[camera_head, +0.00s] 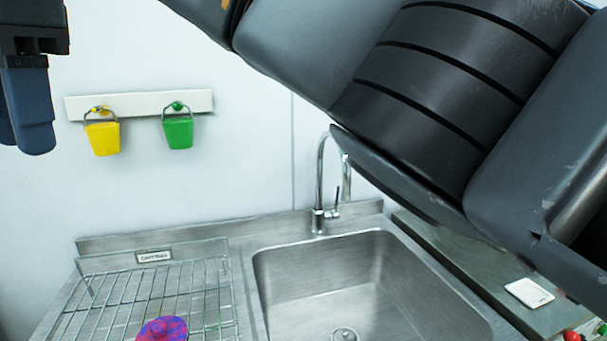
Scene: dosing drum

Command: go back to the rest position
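My gripper (24,140) is at the upper left edge of the picture, pointing down, with dark blue-grey fingers. It is partly cut off by the frame edge, and one finger overlaps the other, so I cannot tell its opening. I see nothing held in the part that shows. It is in front of the white wall, left of a yellow bucket (103,138). My arm crosses the upper right of the picture and hides part of the wall and counter.
A green bucket (178,133) and the yellow one hang from a white rail (140,104). Below are a wire rack (205,297) with a purple-red patterned object (163,329), a steel sink (330,280) and a tall faucet (319,190). A white square (529,293) lies on the right counter.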

